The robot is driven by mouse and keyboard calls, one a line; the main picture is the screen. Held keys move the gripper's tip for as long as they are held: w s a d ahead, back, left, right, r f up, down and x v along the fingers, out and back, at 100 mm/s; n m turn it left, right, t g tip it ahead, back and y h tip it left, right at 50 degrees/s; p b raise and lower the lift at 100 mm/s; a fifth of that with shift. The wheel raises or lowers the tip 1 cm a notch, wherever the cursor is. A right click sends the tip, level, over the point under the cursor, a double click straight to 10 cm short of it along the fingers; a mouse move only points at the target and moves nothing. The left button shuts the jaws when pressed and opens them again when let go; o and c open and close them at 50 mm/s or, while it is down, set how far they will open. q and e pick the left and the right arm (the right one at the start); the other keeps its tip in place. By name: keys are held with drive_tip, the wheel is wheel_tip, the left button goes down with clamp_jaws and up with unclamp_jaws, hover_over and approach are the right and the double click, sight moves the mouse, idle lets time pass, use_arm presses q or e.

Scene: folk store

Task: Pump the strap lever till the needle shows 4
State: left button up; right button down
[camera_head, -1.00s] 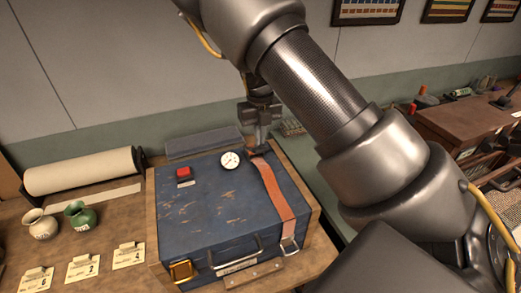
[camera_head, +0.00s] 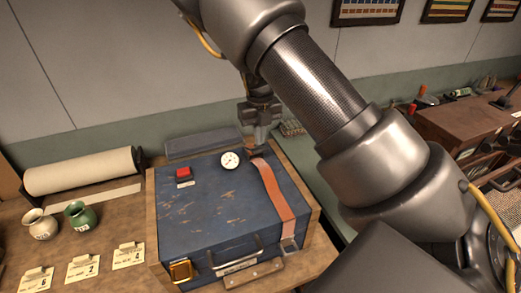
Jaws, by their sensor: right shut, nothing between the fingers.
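A blue case (camera_head: 215,217) lies on the table with an orange strap (camera_head: 273,199) running over its right side. A round white gauge (camera_head: 230,160) sits near the strap's far end; its needle is too small to read. A red button (camera_head: 183,172) is left of the gauge. A metal buckle or lever (camera_head: 289,246) is at the strap's near end. My right gripper (camera_head: 262,141) is shut and empty, pointing down at the case's far edge, just above the strap's far end. I cannot tell whether it touches the strap. My left gripper is not in view.
A green jar (camera_head: 80,216) and a cream jar (camera_head: 40,224) stand left of the case, with several price cards (camera_head: 83,268) in front. A paper roll (camera_head: 82,171) lies behind them. A wooden cabinet (camera_head: 465,125) is at the right.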

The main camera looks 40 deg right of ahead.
sight(261, 148)
drive_tip(key=shift+f, duration=0.1)
drive_tip(key=shift+s+a+f+b, duration=0.1)
drive_tip(key=shift+s+f+b, duration=0.1)
drive_tip(key=shift+f+b, duration=0.9)
drive_tip(key=shift+s+a+f+b, duration=0.15)
drive_tip(key=shift+f+b, duration=0.5)
drive_tip(key=shift+f, duration=0.75)
wheel_tip(261, 148, up, 9)
drive_tip(key=p, duration=0.7)
drive_tip(key=shift+d, duration=0.1)
